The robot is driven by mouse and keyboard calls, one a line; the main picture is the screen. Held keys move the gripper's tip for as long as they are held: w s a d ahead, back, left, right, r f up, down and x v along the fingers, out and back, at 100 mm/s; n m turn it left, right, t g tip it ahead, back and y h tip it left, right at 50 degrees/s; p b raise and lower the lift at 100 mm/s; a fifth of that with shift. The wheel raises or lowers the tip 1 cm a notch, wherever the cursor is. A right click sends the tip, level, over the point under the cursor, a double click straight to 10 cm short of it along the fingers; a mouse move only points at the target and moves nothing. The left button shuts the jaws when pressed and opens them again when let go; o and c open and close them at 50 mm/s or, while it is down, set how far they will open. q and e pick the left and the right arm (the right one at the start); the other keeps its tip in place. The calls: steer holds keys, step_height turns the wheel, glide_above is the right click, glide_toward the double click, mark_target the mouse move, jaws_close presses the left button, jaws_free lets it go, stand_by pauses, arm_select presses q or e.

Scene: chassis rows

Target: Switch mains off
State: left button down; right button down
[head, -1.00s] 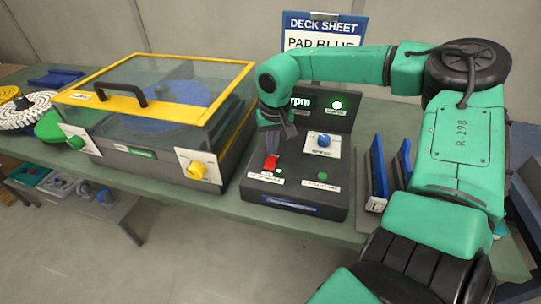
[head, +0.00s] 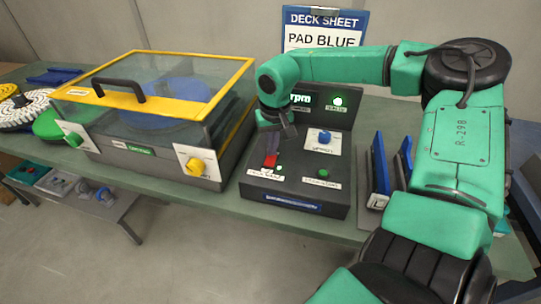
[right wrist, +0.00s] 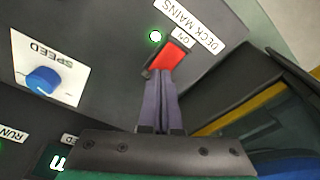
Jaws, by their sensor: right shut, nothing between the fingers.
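The red mains switch (head: 267,166) is on the dark control box (head: 330,205). In the right wrist view the red rocker (right wrist: 171,56) sits beside a "DECK MAINS" label (right wrist: 190,24) and an "ON" mark, with a bright green light (right wrist: 155,36) next to it. My right gripper (head: 272,154) is shut and empty, its fingertips (right wrist: 160,78) right at the near edge of the rocker. I cannot tell whether they touch it. The fingers hide part of the switch in the head view. My left gripper is out of view.
A blue speed knob (head: 324,137) and a green button (head: 323,173) are on the same box. A yellow-framed clear-lidded unit (head: 150,88) stands to the left. Blue-edged upright panels (head: 380,165) stand close on the right. A deck sheet sign (head: 325,28) stands behind.

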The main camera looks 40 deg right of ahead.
steer(key=shift+f, duration=0.2)
steer(key=shift+r, duration=0.1)
step_height(320, 180, up, 7)
steer(key=p, duration=0.4)
steer(key=shift+p, duration=0.4)
